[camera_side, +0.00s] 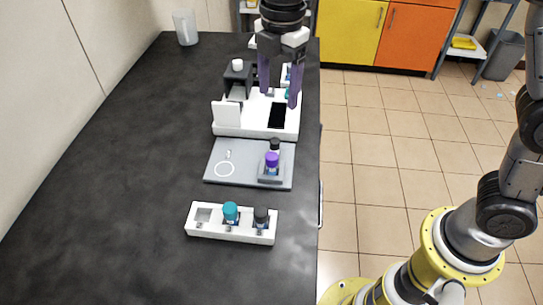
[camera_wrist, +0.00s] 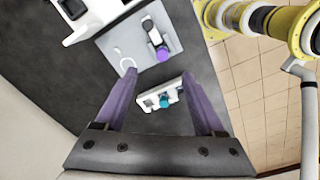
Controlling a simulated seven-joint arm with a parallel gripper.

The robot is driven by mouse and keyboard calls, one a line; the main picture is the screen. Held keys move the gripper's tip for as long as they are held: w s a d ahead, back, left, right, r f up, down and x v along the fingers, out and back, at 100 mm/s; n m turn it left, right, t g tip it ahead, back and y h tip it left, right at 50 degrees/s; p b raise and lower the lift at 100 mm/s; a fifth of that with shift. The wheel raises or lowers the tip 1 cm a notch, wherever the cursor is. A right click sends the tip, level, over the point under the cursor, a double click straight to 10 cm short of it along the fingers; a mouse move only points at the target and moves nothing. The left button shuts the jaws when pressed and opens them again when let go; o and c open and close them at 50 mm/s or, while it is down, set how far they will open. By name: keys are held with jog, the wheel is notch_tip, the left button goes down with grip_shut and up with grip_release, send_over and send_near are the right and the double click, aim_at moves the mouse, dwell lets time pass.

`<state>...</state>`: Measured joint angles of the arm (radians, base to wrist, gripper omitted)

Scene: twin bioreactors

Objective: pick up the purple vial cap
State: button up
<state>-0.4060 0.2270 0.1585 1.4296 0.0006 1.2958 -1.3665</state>
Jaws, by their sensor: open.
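The purple vial cap (camera_side: 271,159) tops a vial standing in a small grey holder (camera_side: 272,178) at the right of a grey tray (camera_side: 225,180). In the wrist view the purple cap (camera_wrist: 162,53) shows beyond the fingertips, up and to the right of centre. My gripper (camera_side: 279,92) is open and empty, with purple fingers. It hangs above the white device behind the tray, apart from the cap. In the wrist view my gripper (camera_wrist: 158,73) has its two fingers spread wide.
A black-capped vial (camera_side: 275,145) stands just behind the purple cap. A white rack (camera_side: 190,225) nearer the front holds a teal-capped vial (camera_side: 230,211) and a black-capped vial (camera_side: 261,214). A white device (camera_side: 225,128) stands behind the tray.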

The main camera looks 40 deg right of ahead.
notch_tip(320, 180, down, 2)
jog(key=a, duration=0.1)
send_over(271, 156)
jog(key=f, duration=0.5)
jog(key=d+f, duration=0.1)
jog(key=f, duration=0.1)
jog(key=shift+f, duration=0.4)
jog(key=shift+a+f, duration=0.25)
jog(key=shift+f, duration=1.15)
jog(key=shift+a+f, duration=0.2)
jog(key=shift+f, duration=1.15)
grip_shut()
